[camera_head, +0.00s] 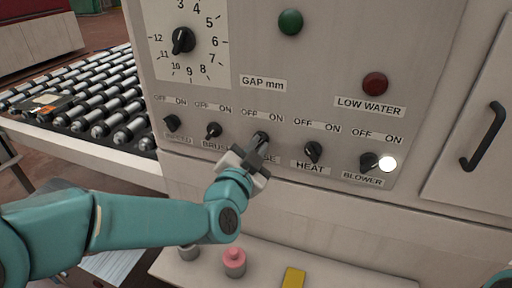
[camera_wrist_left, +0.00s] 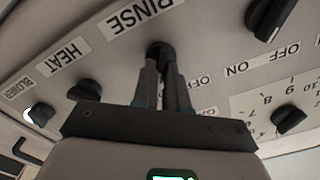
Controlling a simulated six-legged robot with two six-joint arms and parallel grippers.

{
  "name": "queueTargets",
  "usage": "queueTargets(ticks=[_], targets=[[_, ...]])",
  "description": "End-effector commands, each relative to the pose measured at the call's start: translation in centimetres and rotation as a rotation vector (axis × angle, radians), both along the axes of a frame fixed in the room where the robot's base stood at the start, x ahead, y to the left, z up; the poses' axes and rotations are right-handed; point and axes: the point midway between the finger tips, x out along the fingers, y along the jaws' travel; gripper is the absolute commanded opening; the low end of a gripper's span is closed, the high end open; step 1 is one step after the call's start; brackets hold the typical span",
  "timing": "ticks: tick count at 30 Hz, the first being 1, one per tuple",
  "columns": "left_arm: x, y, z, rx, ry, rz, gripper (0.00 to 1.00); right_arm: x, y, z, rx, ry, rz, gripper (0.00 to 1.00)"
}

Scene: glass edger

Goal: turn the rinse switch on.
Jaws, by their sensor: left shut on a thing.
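The rinse switch (camera_head: 261,138) is the middle black knob in a row on the machine's grey front panel, under an OFF/ON label (camera_head: 262,116). My left gripper (camera_head: 257,150) is at the panel, its fingers shut on the rinse switch. In the left wrist view the two fingers (camera_wrist_left: 166,75) close on the black knob (camera_wrist_left: 159,49), beside the RINSE label (camera_wrist_left: 141,15). The fingers hide part of the knob, so I cannot tell which way it points. In the head view the gripper covers part of the RINSE label. My right gripper is not in view.
The heat knob (camera_head: 313,151) and blower knob (camera_head: 369,161) are to the right, with a glowing white lamp (camera_head: 388,163). The brush knob (camera_head: 213,130) is close on the left. A pink-capped item (camera_head: 234,261) and a yellow block (camera_head: 293,277) sit on the ledge below.

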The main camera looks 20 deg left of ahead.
Motion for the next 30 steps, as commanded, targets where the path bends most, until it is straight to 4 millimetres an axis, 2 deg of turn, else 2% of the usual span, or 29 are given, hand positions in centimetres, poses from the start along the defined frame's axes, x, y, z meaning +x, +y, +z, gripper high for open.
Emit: queueTargets(ticks=[7, 8, 9, 10, 18, 22, 26, 30], targets=[[0.1, 0.1, 0.1, 0.003, -0.003, 0.002, 0.0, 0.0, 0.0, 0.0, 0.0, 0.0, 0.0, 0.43], [0.1, 0.1, 0.1, 0.002, -0.003, 0.002, 0.19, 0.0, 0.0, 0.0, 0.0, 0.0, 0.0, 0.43], [0.0, 0.1, 0.1, 0.002, -0.003, 0.002, 0.32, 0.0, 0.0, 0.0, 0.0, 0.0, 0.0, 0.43], [0.0, 0.1, 0.1, 0.002, -0.003, 0.002, 0.38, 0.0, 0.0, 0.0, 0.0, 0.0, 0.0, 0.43], [0.0, 0.0, 0.0, 0.001, -0.001, 0.001, 0.38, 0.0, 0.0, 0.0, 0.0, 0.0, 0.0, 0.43], [-0.9, 0.0, 0.0, 0.0, -0.002, 0.0, 0.38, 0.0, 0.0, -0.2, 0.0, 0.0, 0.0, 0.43], [-3.5, 0.1, 0.0, 0.0, -0.004, 0.0, 0.38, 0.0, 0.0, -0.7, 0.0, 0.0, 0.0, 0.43], [-7.3, 0.2, 0.1, 0.0, -0.005, -0.002, 0.38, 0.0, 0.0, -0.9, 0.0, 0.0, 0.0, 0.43]])
